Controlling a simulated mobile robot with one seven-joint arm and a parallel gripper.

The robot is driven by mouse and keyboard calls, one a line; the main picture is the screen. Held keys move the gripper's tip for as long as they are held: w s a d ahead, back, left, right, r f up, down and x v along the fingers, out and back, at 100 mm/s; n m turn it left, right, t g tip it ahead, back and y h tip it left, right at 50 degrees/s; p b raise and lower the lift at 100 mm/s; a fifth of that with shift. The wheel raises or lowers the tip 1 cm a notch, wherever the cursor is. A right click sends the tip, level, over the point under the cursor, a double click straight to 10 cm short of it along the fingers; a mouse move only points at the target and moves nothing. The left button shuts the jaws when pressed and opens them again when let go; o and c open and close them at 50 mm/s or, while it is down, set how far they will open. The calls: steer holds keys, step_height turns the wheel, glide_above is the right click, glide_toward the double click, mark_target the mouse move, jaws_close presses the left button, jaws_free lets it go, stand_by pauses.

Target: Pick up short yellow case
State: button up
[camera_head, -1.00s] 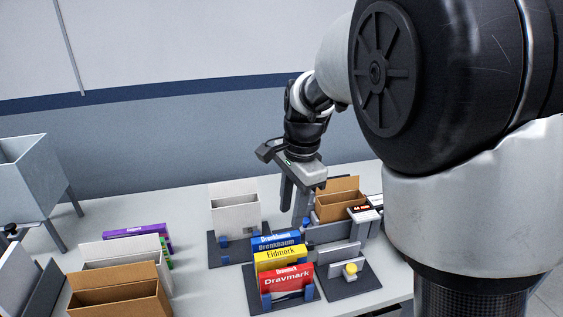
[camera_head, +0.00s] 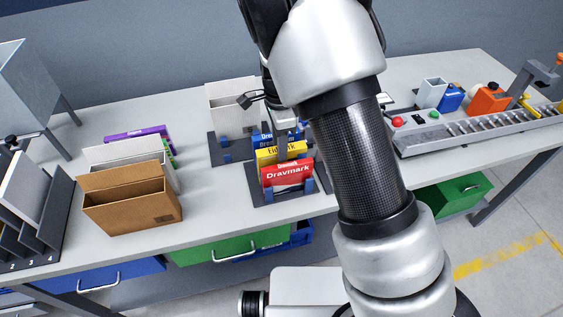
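The short yellow case (camera_head: 266,156), labelled "Eidmark", stands upright in a dark holder on the table. It is between a red "Dravmark" case (camera_head: 287,174) in front and blue cases (camera_head: 262,137) behind. My gripper (camera_head: 283,148) is over this row, and a grey finger covers part of the yellow case's label. My arm hides much of the gripper, so I cannot tell whether it is open, shut or touching the case.
A cardboard box (camera_head: 132,210) and a pale box (camera_head: 165,170) stand to the left. A white bin (camera_head: 236,112) stands behind the row. A metal rail (camera_head: 480,128) lies at the right. Bare table (camera_head: 225,205) shows left of the holder.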

steer(key=shift+s+d+f, duration=0.1)
steer(key=shift+d+f, duration=0.05)
steer(key=shift+f, duration=1.25)
steer(key=shift+d+f, duration=0.1)
steer(key=shift+f, duration=1.25)
steer(key=shift+c, duration=0.2)
jaws_close()
